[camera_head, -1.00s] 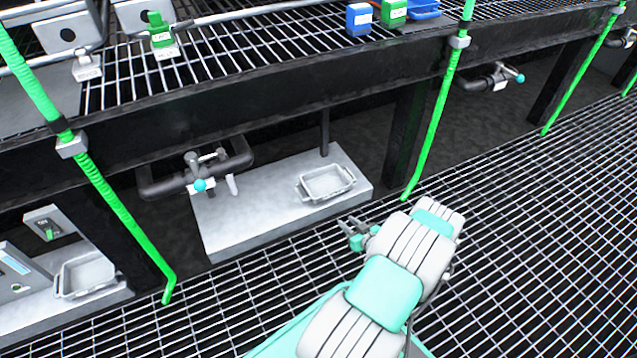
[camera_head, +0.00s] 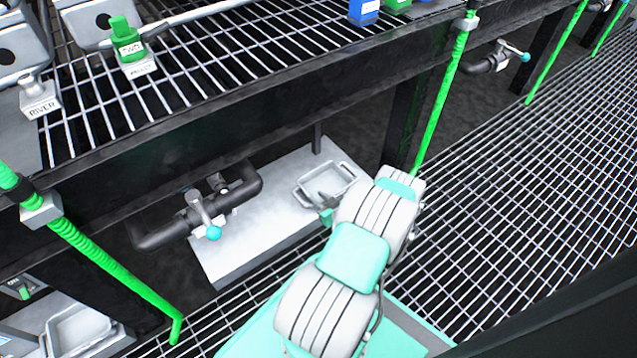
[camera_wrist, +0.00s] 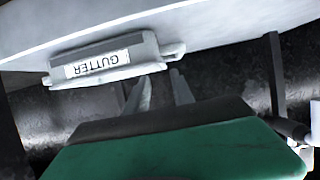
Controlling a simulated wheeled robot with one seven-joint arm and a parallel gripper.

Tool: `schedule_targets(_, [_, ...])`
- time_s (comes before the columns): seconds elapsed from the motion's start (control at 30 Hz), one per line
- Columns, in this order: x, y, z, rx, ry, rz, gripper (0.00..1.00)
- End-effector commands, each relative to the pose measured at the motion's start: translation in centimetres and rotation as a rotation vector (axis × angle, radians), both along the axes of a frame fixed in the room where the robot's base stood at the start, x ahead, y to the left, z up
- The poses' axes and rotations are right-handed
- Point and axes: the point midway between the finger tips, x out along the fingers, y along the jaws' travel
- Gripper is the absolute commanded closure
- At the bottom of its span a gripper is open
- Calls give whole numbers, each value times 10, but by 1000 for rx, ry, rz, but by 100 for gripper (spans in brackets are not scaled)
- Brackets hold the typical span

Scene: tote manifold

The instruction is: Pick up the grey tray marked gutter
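The grey tray marked gutter (camera_wrist: 145,45) shows in the wrist view with its white GUTTER label upside down. In the head view the shallow tray (camera_head: 346,166) rests on a pale slab under the bench, its near side partly covered by my gripper. My gripper (camera_head: 325,201) is at the tray's near side. In the wrist view my gripper (camera_wrist: 162,82) has two fingers spread with a gap between them, pointing toward the tray's handle end. Nothing is between the fingers. Whether a fingertip touches the tray, I cannot tell.
A dark pipe with a teal-tipped valve (camera_head: 212,231) stands left of the tray. A black bench beam (camera_head: 230,115) runs above it. Green hoses (camera_head: 443,95) hang at both sides. Another grey tray (camera_head: 85,328) sits at the lower left. The grating floor (camera_head: 500,190) at right is clear.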

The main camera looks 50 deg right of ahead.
Motion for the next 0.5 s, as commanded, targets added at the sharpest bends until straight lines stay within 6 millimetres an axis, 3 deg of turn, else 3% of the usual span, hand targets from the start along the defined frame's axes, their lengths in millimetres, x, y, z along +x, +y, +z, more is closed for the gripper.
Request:
schedule_targets(0.37, [55,-3,-31,-3,0,10,71])
schedule_targets(0.5, [70,-7,-34,-1,0,8,71])
